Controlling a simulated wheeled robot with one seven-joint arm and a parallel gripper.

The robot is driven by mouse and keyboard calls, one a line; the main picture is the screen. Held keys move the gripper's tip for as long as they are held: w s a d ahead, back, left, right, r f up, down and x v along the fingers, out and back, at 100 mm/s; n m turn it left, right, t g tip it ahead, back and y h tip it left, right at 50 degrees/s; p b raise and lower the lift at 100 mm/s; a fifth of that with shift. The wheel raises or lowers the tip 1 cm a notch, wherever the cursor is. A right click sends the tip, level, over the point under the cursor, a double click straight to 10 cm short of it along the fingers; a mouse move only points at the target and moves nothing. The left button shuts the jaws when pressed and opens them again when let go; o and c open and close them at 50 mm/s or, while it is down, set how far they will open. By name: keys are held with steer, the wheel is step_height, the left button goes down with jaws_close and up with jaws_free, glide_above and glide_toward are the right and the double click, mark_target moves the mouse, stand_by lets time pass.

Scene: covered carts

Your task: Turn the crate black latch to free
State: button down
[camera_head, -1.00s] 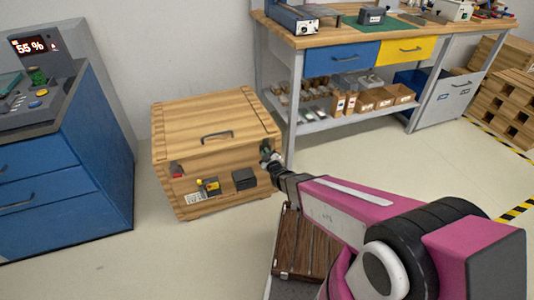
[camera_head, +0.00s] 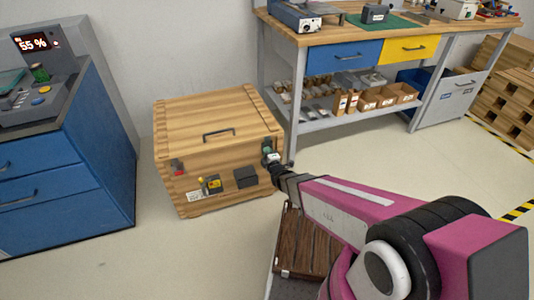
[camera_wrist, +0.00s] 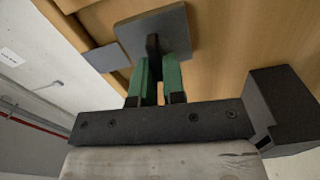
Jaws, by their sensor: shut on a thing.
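My gripper (camera_head: 269,152) is at the right end of the crate's front face. In the wrist view my gripper's green fingers (camera_wrist: 158,75) are shut on the dark upright tab of the black latch, in front of its square base plate (camera_wrist: 174,30). The fingers hide part of the tab. In the head view my gripper mostly hides this latch.
The crate front also carries a red part (camera_head: 180,172), a yellow-and-black part (camera_head: 212,184) and a black box (camera_head: 246,177). A blue cabinet (camera_head: 70,170) stands left. A workbench (camera_head: 345,35) stands behind right. Open floor lies in front of the crate.

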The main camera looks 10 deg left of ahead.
steer(key=shift+f+n, duration=0.1)
steer(key=shift+n, duration=0.4)
steer(key=c, duration=1.2)
jaws_free()
steer(key=shift+s+d, duration=0.1)
